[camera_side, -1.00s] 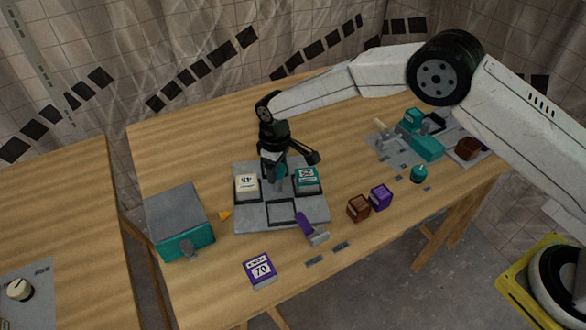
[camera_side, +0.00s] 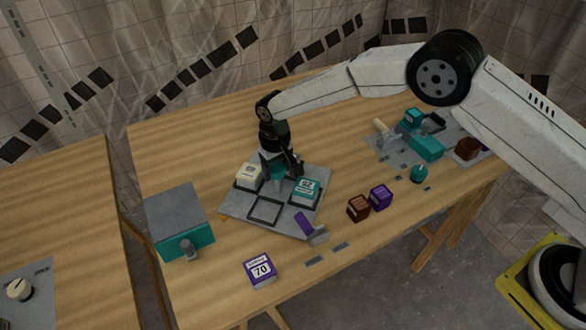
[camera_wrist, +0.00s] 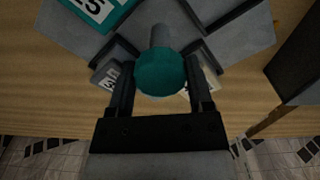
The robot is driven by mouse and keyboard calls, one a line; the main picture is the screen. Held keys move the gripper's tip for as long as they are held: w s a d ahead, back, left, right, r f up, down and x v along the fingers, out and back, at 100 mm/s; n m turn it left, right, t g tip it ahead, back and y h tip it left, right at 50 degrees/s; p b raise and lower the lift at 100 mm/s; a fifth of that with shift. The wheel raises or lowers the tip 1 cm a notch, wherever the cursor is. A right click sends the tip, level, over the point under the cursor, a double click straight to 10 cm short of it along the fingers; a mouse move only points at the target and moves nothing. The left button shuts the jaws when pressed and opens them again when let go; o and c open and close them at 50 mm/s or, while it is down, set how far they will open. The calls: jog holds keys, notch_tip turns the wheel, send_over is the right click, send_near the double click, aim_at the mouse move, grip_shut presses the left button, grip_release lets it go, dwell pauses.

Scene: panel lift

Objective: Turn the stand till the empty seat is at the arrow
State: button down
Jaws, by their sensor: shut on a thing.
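The stand (camera_side: 291,220) is a grey square plate, turned askew on the table. A cream block (camera_side: 250,174) sits in its left seat and a teal block (camera_side: 305,188) in its right seat. The empty seat (camera_side: 265,211) is a dark square outline at the front left. A small orange arrow (camera_side: 222,217) shows partly at the plate's left corner, apart from the empty seat. My gripper (camera_side: 279,170) is shut on the teal knob (camera_wrist: 160,75) at the stand's middle, one finger on each side. The stand's back is hidden behind my gripper.
A purple-handled part (camera_side: 305,224) is close to the stand's front right edge. A teal box with a grey lid (camera_side: 180,222) stands left, a purple block (camera_side: 260,270) in front. Brown (camera_side: 358,208) and purple (camera_side: 380,197) blocks stand right. Bare table lies behind.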

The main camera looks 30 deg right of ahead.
jog(key=shift+r+m, duration=0.1)
jog(key=shift+m, duration=2.1)
jog(key=shift+w+m, duration=0.1)
jog(key=shift+m, duration=2.1)
grip_release()
jog(key=shift+r, duration=0.1)
jog(key=shift+r, duration=3.8)
